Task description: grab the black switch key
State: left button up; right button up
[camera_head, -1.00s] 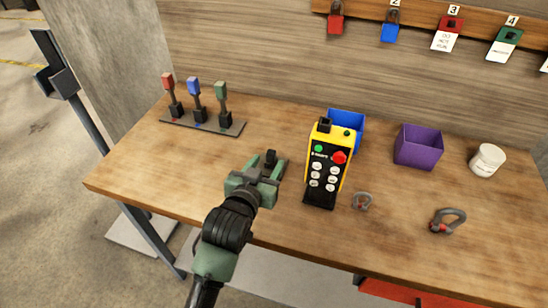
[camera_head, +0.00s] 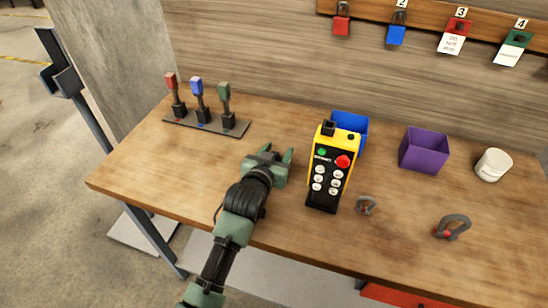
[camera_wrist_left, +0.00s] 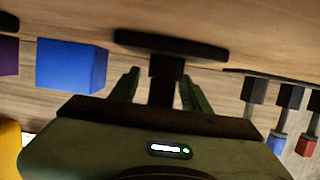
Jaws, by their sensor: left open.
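My left gripper (camera_head: 277,154) is open, low over the middle of the workbench, left of the yellow remote. In the left wrist view, a black upright piece (camera_wrist_left: 166,67) on a flat black base (camera_wrist_left: 172,44) stands between the open fingers (camera_wrist_left: 160,84). I take it to be the black switch key. The fingers show on either side of it, and I cannot tell whether they touch it. In the head view my gripper hides it. My right gripper is not in view.
The yellow remote (camera_head: 331,166) and blue bin (camera_head: 352,125) stand to the right. A purple bin (camera_head: 423,150), white jar (camera_head: 492,165) and two shackles (camera_head: 452,227) are farther right. A lever panel (camera_head: 206,123) sits back left. The front-left bench (camera_head: 165,170) is clear.

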pick_arm(q)
grip_shut()
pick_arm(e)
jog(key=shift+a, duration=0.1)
